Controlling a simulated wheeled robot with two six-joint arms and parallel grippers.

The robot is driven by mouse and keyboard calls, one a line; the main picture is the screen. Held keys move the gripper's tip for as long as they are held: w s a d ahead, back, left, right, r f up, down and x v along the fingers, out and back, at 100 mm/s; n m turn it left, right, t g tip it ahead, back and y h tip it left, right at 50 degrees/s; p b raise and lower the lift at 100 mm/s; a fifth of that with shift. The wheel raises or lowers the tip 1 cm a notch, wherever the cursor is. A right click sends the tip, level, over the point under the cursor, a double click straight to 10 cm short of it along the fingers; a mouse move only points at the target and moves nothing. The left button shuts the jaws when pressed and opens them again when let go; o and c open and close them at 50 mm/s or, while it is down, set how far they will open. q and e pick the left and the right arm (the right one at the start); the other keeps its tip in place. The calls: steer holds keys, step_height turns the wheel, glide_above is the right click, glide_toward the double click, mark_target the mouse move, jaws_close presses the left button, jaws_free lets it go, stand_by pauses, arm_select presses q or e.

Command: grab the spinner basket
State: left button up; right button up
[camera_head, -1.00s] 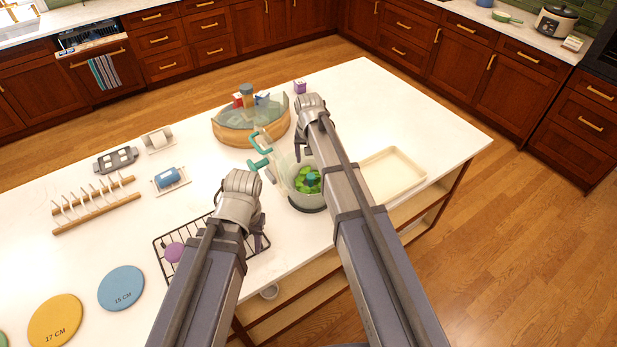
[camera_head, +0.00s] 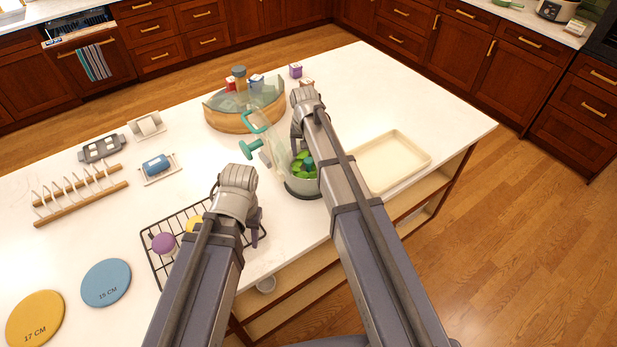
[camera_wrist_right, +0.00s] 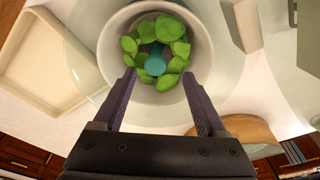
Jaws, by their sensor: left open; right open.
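The spinner basket (camera_wrist_right: 204,60) is a pale round bowl with green leaves and a teal centre post, inside a clear outer bowl (camera_wrist_right: 232,62). In the head view the leaf-filled basket (camera_head: 303,168) is partly hidden by my right arm. My right gripper (camera_head: 297,143) is over the basket's far side. In the right wrist view the open fingers of this gripper (camera_wrist_right: 158,80) point at the basket's near rim, with nothing between them; contact cannot be told. My left gripper (camera_head: 252,236) is open over a black wire rack, away from the basket.
A clear piece with a teal handle (camera_head: 256,122) stands beside the bowl. A cream tray (camera_head: 410,145) lies to the right, and a wooden-sided curved container (camera_head: 231,121) stands behind. The wire rack (camera_head: 163,268) holds a purple item (camera_head: 163,243) and a yellow item.

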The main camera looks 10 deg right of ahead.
mark_target(306, 161)
arm_select(q)
steer(key=shift+f+b, duration=0.85)
steer(key=shift+f, duration=0.6)
arm_select(e)
steer(key=shift+f, duration=1.45)
steer(key=f+b, duration=0.2)
steer(key=shift+w+f+b, duration=0.25)
steer(key=shift+f+b, duration=0.05)
arm_select(q)
step_height(306, 161, down, 8)
steer(key=b, duration=0.5)
steer(key=shift+r, duration=0.15)
arm_select(e)
steer(key=f, duration=0.3)
steer(key=d+f, duration=0.1)
steer(key=f, duration=0.1)
steer(key=shift+w, duration=0.4)
arm_select(q)
steer(key=shift+r, duration=0.1)
arm_select(e)
jaws_close()
